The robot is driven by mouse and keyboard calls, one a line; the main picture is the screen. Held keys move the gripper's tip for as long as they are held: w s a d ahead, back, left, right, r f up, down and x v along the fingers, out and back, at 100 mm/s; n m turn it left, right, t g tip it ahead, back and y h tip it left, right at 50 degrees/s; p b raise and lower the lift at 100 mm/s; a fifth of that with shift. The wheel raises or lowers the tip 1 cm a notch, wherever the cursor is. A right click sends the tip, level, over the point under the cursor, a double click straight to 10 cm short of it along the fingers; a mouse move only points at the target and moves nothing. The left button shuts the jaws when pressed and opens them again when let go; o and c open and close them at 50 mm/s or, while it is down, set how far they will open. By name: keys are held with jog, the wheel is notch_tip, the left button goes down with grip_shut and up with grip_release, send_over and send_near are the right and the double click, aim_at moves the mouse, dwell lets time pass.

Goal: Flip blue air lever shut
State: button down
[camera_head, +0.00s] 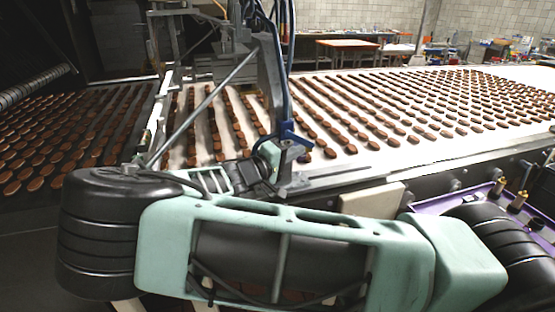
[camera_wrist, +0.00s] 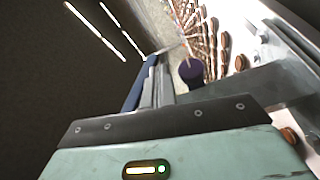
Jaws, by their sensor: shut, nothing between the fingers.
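A blue bracket-like part (camera_head: 293,137), perhaps the air lever, stands at the machine's near side in the head view. My gripper (camera_head: 270,155) is close to its left, partly hidden by my own arm; its fingertips are not clear there. In the wrist view my gripper (camera_wrist: 153,75) points away with its fingers together and nothing held. A dark blue rounded end (camera_wrist: 191,71) shows just right of the fingers. I cannot tell whether it is the lever or whether the fingers touch it. A blue strip (camera_wrist: 138,88) runs along the fingers' left side.
A white conveyor (camera_head: 440,150) with many brown sandwiches stretches right, and a dark belt (camera_head: 60,140) lies left. An upright grey post (camera_head: 270,80) with blue hoses (camera_head: 287,60) stands close to my gripper. A metal rail (camera_head: 335,178) runs along the near edge.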

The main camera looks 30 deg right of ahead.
jog(key=h, duration=0.1)
jog(key=d+n+h+b, duration=0.1)
jog(key=d+r+n+t+h, duration=0.1)
jog(key=h, duration=0.1)
jog(key=shift+s+b, duration=0.3)
jog(key=shift+d+r, duration=0.1)
jog(key=shift+r, duration=0.15)
jog(key=shift+d, duration=0.1)
dwell(0.4)
jog(key=shift+f+b, duration=0.5)
notch_tip(320, 180, down, 3)
jog(key=shift+f+b, duration=0.1)
jog(key=shift+b, duration=1)
jog(key=b, duration=0.3)
send_near(303, 159)
jog(key=s, duration=0.1)
jog(key=a+r, duration=0.1)
jog(key=s, duration=0.1)
jog(key=shift+s+a+r, duration=0.25)
jog(key=shift+s+a, duration=0.15)
